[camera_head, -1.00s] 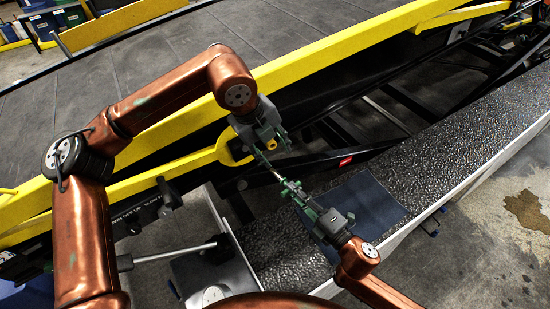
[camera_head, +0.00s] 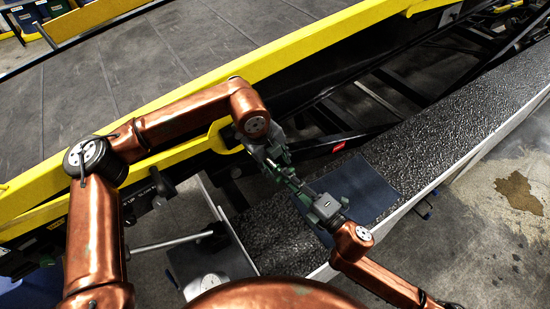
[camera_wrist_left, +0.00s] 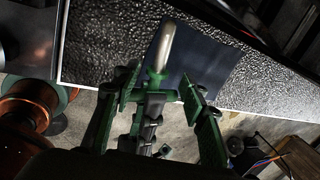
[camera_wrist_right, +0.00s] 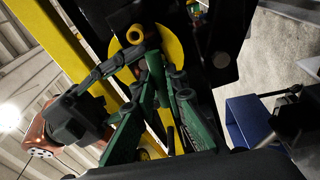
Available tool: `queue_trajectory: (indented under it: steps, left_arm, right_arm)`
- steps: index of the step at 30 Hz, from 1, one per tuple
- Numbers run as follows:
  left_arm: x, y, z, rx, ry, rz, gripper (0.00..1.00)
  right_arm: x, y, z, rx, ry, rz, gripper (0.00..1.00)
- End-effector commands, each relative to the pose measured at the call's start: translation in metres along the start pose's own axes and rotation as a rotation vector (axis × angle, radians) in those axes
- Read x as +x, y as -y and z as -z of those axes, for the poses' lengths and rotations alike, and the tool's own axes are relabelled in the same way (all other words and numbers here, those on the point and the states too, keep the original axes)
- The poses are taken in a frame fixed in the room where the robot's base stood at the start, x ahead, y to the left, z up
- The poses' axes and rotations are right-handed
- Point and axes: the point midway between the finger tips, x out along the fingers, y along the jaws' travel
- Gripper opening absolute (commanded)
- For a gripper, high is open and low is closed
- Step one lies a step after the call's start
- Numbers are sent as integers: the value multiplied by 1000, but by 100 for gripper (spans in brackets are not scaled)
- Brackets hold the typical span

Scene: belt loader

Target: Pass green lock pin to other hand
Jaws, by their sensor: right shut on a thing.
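The green lock pin shows in the left wrist view as a pale metal shaft (camera_wrist_left: 167,45) with a green collar. My left gripper (camera_head: 272,156) meets my right gripper (camera_head: 297,184) above the machine's edge in the head view. In the left wrist view, my left fingers (camera_wrist_left: 154,92) are spread on either side of the pin, with gaps. My right gripper is shut on the pin; its fingers converge in the right wrist view (camera_wrist_right: 150,62). In the head view the pin is mostly hidden between the grippers.
A yellow rail (camera_head: 330,37) runs behind the grippers. Below lie a textured black walkway (camera_head: 450,140) and a dark blue mat (camera_head: 358,188). A grey plate (camera_head: 212,262) lies at lower centre. Open concrete floor (camera_head: 490,225) is at right.

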Motion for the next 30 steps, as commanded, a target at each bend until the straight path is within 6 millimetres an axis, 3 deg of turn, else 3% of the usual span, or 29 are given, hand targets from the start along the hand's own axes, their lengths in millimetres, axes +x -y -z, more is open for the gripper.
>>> queue_trajectory:
  steps: [11, 27, 30]
  left_arm:
    - [5, 0, 0, 1, 1, 0, 40]
    - [4, 1, 0, 2, 0, 4, 2]
    - [4, 2, 0, 2, 0, 6, 0]
  right_arm:
    - [0, -1, 0, 0, 0, -1, 0]
    - [0, 0, 2, 1, -3, -1, 0]
    - [0, 0, 2, 1, -5, -1, 0]
